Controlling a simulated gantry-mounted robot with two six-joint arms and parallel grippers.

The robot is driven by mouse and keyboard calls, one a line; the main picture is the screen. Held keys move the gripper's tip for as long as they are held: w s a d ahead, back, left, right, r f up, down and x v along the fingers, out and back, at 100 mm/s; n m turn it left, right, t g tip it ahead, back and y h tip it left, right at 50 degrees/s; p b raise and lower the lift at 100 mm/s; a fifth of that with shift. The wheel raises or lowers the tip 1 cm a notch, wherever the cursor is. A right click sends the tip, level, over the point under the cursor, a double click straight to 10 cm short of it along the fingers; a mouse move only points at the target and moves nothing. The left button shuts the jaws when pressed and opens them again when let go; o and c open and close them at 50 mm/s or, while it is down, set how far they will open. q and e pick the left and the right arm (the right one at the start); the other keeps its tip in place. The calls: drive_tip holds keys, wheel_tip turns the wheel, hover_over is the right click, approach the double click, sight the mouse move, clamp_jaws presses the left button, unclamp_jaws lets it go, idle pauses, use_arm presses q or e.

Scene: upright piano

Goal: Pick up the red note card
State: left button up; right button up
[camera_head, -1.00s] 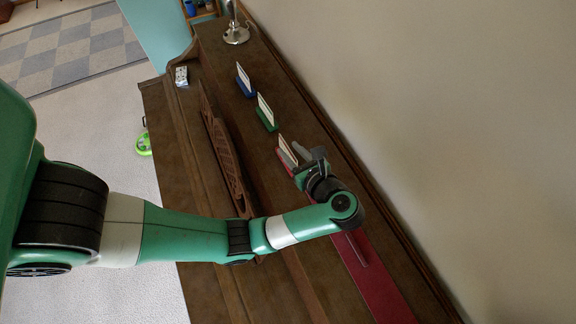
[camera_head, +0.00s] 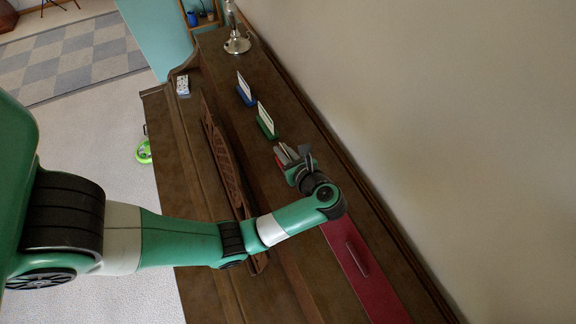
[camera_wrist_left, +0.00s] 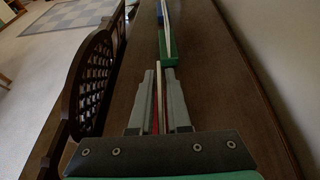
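The red note card (camera_wrist_left: 159,88) stands upright, and its thin edge with red beside it shows between the two fingers of my left gripper (camera_wrist_left: 160,92) in the left wrist view. Narrow gaps seem to show beside it, so the fingers look open around it. In the head view my left gripper (camera_head: 291,154) is at the card's red holder (camera_head: 280,161) on the piano top and hides most of the card. My right gripper is in neither view.
A green card holder (camera_head: 267,125) and a blue one (camera_head: 245,93) stand farther along the piano top. A metal lamp base (camera_head: 237,43) is at the far end. A lattice music stand (camera_head: 225,165) runs alongside. A red mat (camera_head: 378,290) lies near. A wall borders the right.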

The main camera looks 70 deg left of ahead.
use_arm(q)
clamp_jaws()
